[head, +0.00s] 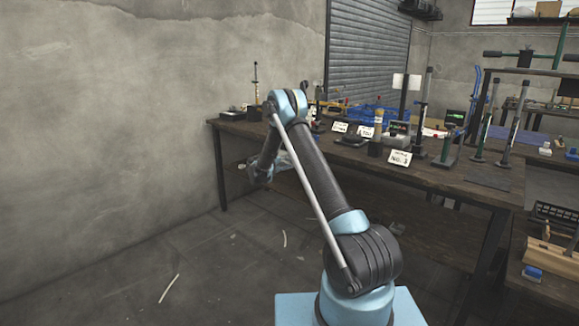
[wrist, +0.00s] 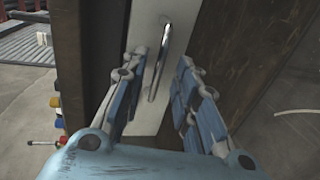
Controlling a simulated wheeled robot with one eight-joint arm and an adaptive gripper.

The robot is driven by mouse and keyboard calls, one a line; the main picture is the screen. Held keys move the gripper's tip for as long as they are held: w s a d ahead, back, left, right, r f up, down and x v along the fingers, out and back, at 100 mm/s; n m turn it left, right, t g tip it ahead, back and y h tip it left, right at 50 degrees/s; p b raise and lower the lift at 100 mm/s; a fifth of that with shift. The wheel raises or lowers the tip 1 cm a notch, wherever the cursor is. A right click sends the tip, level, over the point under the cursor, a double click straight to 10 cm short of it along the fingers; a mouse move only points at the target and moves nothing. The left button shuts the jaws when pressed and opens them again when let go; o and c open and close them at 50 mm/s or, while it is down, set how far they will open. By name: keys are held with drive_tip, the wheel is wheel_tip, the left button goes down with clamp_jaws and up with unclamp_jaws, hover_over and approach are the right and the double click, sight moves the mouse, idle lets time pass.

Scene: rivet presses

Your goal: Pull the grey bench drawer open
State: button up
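The grey bench drawer (wrist: 150,22) shows in the wrist view as a pale grey front panel with a shiny metal bar handle (wrist: 162,60). My gripper (wrist: 164,62) has its blue-padded fingers apart, one on each side of the handle in the picture. A gap shows between the handle and each finger; contact cannot be made out. In the head view my gripper (head: 258,172) is small and partly hidden by my arm, beside the bench's front edge. The drawer cannot be made out there. Whether the panel sits flush is unclear.
The dark wooden bench (head: 455,187) carries presses, several white signs, a blue crate (head: 368,113) and small tools. A bench leg (head: 220,171) stands near the left wall. The floor (head: 215,255) left of my arm is mostly clear, with thin pale scraps.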

drive_tip(key=shift+x, duration=0.95)
clamp_jaws()
